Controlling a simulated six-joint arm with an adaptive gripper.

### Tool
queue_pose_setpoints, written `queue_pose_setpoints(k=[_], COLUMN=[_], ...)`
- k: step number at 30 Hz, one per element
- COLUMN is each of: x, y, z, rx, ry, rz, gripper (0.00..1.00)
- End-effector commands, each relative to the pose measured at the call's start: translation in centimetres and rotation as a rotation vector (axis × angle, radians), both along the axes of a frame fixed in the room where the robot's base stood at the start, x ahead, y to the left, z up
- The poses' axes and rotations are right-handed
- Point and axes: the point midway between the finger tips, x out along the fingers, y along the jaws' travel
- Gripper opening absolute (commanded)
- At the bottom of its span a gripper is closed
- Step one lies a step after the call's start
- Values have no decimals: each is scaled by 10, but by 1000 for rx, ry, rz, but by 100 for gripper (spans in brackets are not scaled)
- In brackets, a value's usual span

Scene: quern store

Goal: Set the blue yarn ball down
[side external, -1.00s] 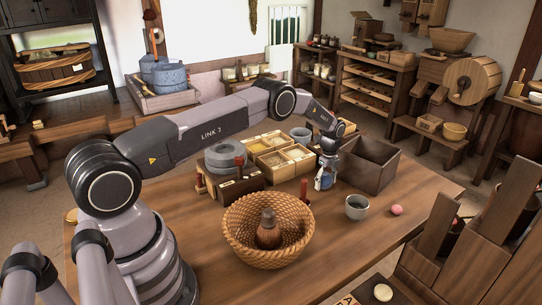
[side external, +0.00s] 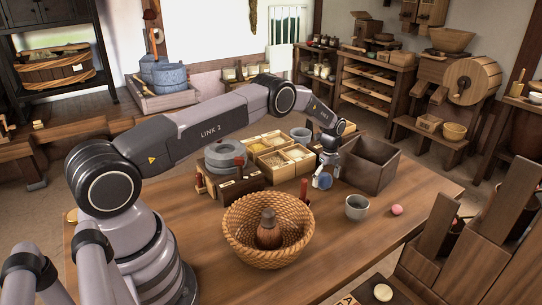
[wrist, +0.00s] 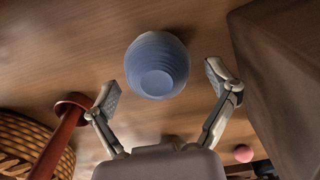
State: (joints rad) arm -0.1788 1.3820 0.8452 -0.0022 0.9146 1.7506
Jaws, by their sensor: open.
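The blue yarn ball (side external: 322,181) rests on the wooden table, left of the dark wooden box. In the wrist view the ball (wrist: 157,68) looks round and ridged, with a flatter pale patch facing the camera. My gripper (side external: 326,170) is just above the ball, pointing down. In the wrist view the two fingers of my gripper (wrist: 161,78) are spread wide, with clear gaps on both sides of the ball. Neither finger appears to touch it.
The dark open box (side external: 372,165) stands close on the right. A red-handled tool (side external: 304,192) stands left of the ball. A wicker basket (side external: 243,240), a grey cup (side external: 356,207) and a pink ball (side external: 397,210) are nearer the front. Compartment trays (side external: 280,160) lie behind.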

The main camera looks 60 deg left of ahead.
Motion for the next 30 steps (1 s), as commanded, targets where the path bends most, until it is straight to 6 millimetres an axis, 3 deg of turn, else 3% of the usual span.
queue_pose_setpoints(k=[9,20,23,26,30], x=[1,-1,-6,-22,-68], y=[0,-1,-8,-20,-40], z=[70,122,159,218,304], rx=[1,1,4,4,-13], ry=[-4,-9,-35,-79,-147], rz=[0,17,86,212,434], gripper=[86,86,86,86,86])
